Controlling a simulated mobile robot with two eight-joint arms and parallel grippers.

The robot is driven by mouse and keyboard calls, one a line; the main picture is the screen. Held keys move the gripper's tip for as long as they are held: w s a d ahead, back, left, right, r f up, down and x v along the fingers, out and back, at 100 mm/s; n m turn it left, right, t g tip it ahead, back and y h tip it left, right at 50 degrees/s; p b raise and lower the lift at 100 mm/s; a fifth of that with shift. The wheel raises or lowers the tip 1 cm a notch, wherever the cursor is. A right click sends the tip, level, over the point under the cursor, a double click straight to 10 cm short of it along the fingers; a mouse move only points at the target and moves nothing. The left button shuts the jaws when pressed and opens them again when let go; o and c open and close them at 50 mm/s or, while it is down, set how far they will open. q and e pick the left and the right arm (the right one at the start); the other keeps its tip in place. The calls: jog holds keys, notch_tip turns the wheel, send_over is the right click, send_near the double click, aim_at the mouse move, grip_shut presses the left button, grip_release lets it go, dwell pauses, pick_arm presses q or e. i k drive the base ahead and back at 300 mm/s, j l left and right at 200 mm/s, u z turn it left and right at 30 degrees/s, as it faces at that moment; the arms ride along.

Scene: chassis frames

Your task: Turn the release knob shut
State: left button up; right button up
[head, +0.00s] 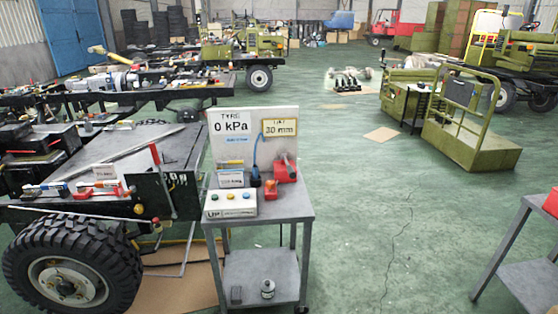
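A small grey cart (306,208) stands at the centre, beside a chassis with a large tyre. On its top, a red device (286,172) sits at the right, and a small orange-red piece (270,189) sits just left of it. A release knob may be one of these, but at this size I cannot tell which, nor whether it is turned open or shut. A display board (254,143) behind them reads "0 kPa" and "30 mm". A white control box (230,204) with coloured buttons and an "UP" label is at the front left. Neither of my grippers shows.
The big tyre (72,269) and chassis deck (135,152) crowd the cart's left side. Another grey table (530,280) stands at the right edge. An olive step platform (470,150) is farther back right. The green floor between the cart and right table is clear.

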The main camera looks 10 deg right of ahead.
aim_at(270, 184)
jog(key=i+u, duration=0.25)
jog(key=i, duration=0.75)
jog(key=i+u, duration=0.2)
jog(key=i, duration=0.8)
